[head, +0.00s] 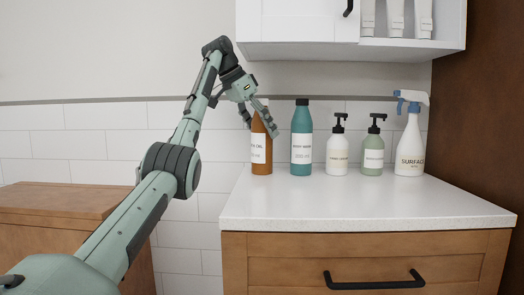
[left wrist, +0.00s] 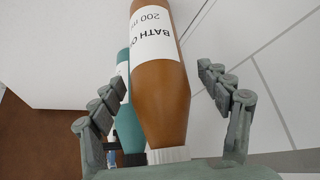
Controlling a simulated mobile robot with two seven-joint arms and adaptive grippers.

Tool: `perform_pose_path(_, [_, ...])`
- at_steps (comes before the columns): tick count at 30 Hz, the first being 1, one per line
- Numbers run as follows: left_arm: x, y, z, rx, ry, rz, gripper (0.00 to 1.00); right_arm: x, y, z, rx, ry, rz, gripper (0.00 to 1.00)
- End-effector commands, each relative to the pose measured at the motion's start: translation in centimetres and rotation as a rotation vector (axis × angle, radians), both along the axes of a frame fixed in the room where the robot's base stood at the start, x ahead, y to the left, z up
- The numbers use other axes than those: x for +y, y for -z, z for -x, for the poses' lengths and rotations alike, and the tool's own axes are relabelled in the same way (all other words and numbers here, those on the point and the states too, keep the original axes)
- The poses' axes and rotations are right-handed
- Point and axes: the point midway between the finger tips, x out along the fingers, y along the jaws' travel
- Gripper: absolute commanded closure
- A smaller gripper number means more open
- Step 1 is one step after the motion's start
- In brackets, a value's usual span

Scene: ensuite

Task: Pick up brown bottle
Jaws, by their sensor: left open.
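The brown bottle (head: 262,168) stands upright at the left end of the white counter, with a white label facing forward. My left gripper (head: 262,129) reaches down over its top from above and is open. In the left wrist view the brown bottle (left wrist: 161,92) lies between the two spread fingers of the left gripper (left wrist: 159,76), with a visible gap on the right side. Its white cap (left wrist: 168,155) is close to the palm. My right gripper is not in view.
A teal bottle (head: 302,142) stands close to the right. Further right are a cream pump bottle (head: 337,153), a green pump bottle (head: 374,153) and a spray bottle (head: 410,150). A wall cabinet (head: 297,25) hangs above. The counter (head: 350,205) front is clear.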

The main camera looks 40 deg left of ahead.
Motion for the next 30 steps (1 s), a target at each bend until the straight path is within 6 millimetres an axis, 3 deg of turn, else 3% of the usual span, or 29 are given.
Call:
perform_pose_path(3, [-0.01, -0.04, 0.01, 0.000, 0.000, 0.000, 0.23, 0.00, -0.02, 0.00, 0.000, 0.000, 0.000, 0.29])
perform_pose_path(21, [0.02, -0.07, 0.04, 0.000, 0.000, 0.000, 0.98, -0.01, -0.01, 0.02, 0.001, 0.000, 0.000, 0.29])
perform_pose_path(30, [0.01, -0.23, 0.04, -0.003, 0.000, 0.000, 1.00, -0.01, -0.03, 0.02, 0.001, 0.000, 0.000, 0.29])
